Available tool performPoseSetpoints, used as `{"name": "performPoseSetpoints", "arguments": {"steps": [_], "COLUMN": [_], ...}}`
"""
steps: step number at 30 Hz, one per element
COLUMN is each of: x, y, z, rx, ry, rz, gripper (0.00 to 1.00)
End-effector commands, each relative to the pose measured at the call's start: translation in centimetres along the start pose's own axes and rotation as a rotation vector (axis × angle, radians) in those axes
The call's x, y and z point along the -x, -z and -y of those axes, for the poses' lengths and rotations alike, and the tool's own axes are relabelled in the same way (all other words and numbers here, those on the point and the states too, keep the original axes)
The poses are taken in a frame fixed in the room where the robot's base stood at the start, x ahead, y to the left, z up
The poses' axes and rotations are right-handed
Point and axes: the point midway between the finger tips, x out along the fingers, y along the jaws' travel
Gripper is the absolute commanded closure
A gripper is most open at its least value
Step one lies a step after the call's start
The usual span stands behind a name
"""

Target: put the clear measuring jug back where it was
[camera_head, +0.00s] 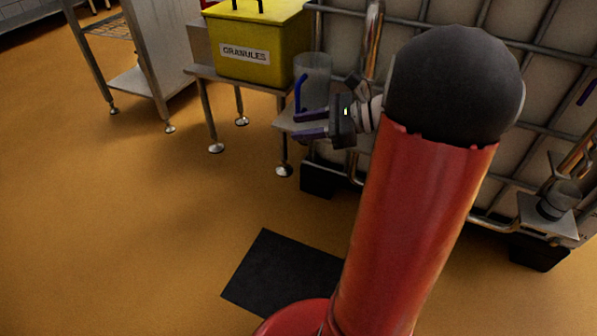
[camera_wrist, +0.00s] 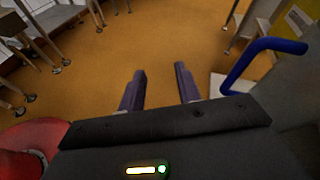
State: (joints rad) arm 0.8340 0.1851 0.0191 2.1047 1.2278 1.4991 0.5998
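My gripper (camera_head: 297,126) is just in front of and below the jug, fingers pointing left. In the wrist view the two fingers (camera_wrist: 160,70) are apart with only floor between them. The blue handle (camera_wrist: 262,45) is to their right there, apart from them. The jug's grey see-through body (camera_wrist: 298,88) fills the right edge.
The yellow granules bin (camera_head: 262,35) sits on the steel stand (camera_head: 283,122). A caged tank (camera_head: 345,35) is close behind my arm. A steel table (camera_head: 160,50) stands at upper left. A black mat (camera_head: 270,268) lies on the open orange floor.

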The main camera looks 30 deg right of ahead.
Motion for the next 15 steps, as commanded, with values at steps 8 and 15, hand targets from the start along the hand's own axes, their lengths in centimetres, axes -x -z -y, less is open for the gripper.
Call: {"name": "performPoseSetpoints", "arguments": {"steps": [8, 15], "x": [-4.8, -1.9], "y": [-3.5, -3.8], "z": [-15.4, -20.4], "rx": [0.847, 1.627], "ry": [-0.56, -0.864], "rz": [-0.446, -0.679], "gripper": [0.67, 0.67]}}
